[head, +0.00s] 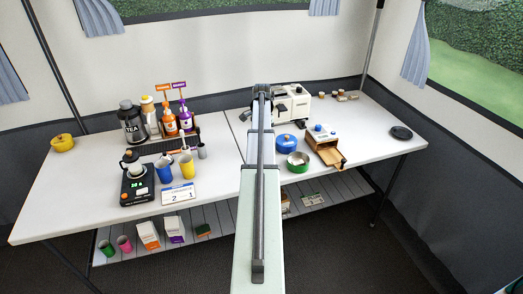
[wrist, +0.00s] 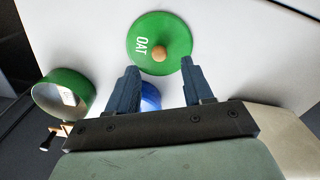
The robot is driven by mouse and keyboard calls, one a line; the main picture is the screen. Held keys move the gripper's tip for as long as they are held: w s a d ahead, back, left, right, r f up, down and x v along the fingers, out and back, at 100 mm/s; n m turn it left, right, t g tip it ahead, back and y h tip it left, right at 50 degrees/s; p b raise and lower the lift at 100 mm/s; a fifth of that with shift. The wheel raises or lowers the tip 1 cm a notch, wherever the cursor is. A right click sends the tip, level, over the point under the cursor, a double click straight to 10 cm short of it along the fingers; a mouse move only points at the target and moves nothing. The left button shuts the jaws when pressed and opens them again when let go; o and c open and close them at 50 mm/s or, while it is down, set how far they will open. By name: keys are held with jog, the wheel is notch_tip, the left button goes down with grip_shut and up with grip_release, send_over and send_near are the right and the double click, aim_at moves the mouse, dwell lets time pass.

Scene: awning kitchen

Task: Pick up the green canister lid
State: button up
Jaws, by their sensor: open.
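The green canister lid (wrist: 143,25) shows in the wrist view as a round green disc with white "OAT" lettering and a round wooden knob (wrist: 172,54). It lies on the white table. My gripper (wrist: 158,66) is open, with its two dark fingers apart and the lid's lower edge and knob between and just beyond the fingertips. I cannot tell whether they touch. The open green canister (wrist: 45,99) is left of the fingers; it also shows in the head view (head: 298,168). In the head view my arm hides the lid, and the gripper (head: 262,92) is seen only from behind.
A blue canister (head: 286,141) shows as a blue shape (wrist: 150,94) between the fingers. A wooden-drawer grinder (head: 325,140), a white machine (head: 291,103) and a black disc (head: 401,132) stand on the right. Cups, bottles and a scale fill the left table. The far right is mostly clear.

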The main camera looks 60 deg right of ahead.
jog(key=shift+a+f, duration=0.15)
jog(key=shift+f, duration=2.1)
jog(key=shift+c, duration=0.5)
grip_shut()
